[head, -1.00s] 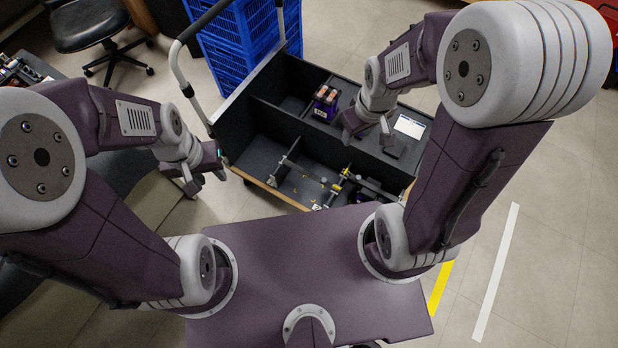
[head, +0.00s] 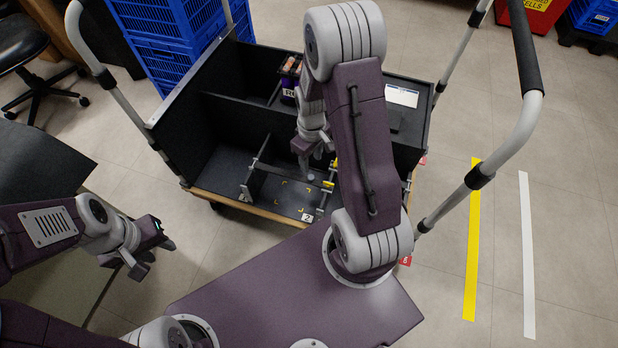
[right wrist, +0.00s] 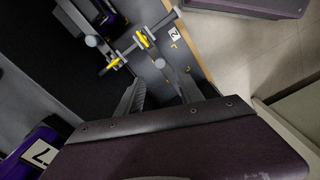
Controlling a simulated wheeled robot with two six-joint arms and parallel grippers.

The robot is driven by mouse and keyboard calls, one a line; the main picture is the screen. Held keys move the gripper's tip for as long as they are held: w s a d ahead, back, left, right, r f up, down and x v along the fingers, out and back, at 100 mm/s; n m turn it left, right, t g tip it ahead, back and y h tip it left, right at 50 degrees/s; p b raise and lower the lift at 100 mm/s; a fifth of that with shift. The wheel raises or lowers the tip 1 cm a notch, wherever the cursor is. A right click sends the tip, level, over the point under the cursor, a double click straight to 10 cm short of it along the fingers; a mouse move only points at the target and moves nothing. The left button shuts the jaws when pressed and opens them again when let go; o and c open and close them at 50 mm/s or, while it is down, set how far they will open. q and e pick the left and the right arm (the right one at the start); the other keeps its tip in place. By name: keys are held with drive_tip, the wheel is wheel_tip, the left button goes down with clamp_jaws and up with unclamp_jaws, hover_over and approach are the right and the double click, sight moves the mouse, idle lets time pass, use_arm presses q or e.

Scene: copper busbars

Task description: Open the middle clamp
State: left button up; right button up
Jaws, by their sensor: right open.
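A grey rail with yellow clamp parts stands in the front compartment of the black cart. In the right wrist view one yellow clamp part (right wrist: 143,40) sits on the rail, with another yellow part (right wrist: 112,65) beyond it. In the head view a yellow clamp part (head: 327,186) shows just left of my right arm, which hides what is behind it. I cannot tell which clamp is the middle one. My right gripper (head: 308,170) points down into the cart; its fingers (right wrist: 160,88) are spread, empty and apart from the clamps. My left gripper (head: 146,258) hangs empty outside the cart, left of it.
The cart's dividers (head: 250,118) and wooden front edge (head: 235,204) surround the clamps. A small battery-like box (head: 290,80) and a white sheet (head: 401,96) are in the back compartment. Cart handles (head: 505,130) rise at the right. Yellow corner marks on the compartment floor enclose free room.

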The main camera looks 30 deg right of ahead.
sight(311, 177)
wheel_tip(311, 177, down, 9)
drive_tip(key=b, duration=0.5)
drive_tip(key=shift+r, duration=0.1)
clamp_jaws()
idle(1.0)
